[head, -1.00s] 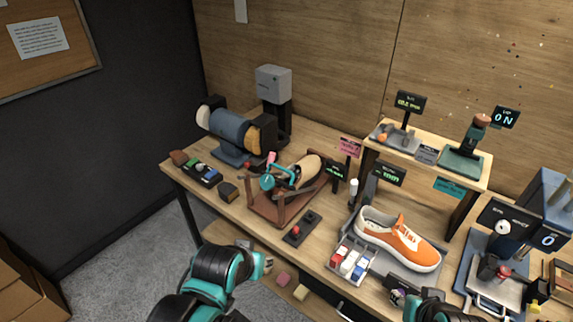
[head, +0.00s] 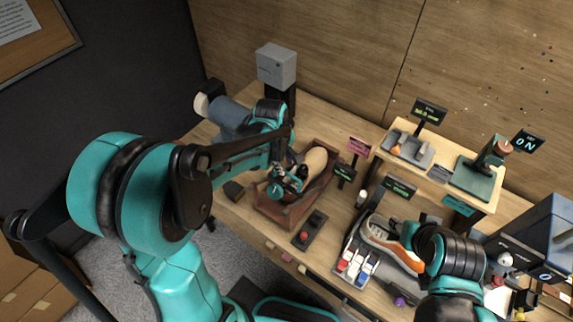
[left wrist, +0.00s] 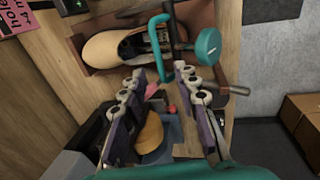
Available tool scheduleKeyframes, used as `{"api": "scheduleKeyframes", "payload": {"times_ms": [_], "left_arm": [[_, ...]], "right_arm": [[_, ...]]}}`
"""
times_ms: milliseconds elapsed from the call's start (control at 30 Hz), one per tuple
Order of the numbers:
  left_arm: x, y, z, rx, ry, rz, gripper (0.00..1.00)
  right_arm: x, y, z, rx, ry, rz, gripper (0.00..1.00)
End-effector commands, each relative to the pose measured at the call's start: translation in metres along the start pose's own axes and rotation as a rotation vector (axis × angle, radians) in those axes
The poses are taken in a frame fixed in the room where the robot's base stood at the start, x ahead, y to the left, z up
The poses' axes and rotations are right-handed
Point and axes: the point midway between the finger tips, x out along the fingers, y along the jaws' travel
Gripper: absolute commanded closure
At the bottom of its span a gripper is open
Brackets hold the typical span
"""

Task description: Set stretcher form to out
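The stretcher form (head: 316,160) is a tan, shoe-shaped last in a brown wooden frame (head: 268,212). It also shows at the top of the left wrist view (left wrist: 105,50), with a dark split and metal parts in its middle. A bent teal handle (left wrist: 157,45) and a round teal knob (left wrist: 207,46) sit at its right end. My left gripper (head: 287,178) is over this handle end and partly hides it. In the left wrist view its fingers (left wrist: 160,105) are apart and empty, just below the handle. My right gripper (head: 408,234) is over the shoe; its fingertips are unclear.
An orange-and-white sneaker (head: 385,240) lies right of the frame, partly hidden by my right arm. A small dark box with a red button (head: 310,230) stands in front. A blue-grey buffing machine (head: 228,116) is behind on the left. Small signs (head: 345,173) stand close to the form.

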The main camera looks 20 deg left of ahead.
Motion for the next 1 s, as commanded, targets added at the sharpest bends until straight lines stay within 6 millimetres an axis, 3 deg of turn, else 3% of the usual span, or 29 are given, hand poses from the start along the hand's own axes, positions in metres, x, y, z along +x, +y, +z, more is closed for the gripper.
{"api": "scheduleKeyframes", "payload": {"times_ms": [100,300,667,800,1000], "left_arm": [[0.024,0.0,0.0,0.001,0.001,0.001,0.69],[0.049,0.0,0.0,0.003,0.001,0.001,0.69],[0.056,0.0,0.0,0.003,0.001,0.001,0.69],[0.056,0.0,0.0,0.003,0.001,0.001,1.0],[0.056,0.0,0.0,0.003,0.001,0.001,1.0]], "right_arm": [[0.005,0.0,0.004,0.0,0.0,0.0,0.6],[0.009,0.0,0.006,0.0,0.0,0.0,0.6],[0.009,0.0,0.006,0.0,0.0,0.0,0.6],[0.009,0.0,0.006,0.0,0.0,0.0,0.6],[0.009,0.0,0.006,0.0,0.0,0.0,0.6]]}}
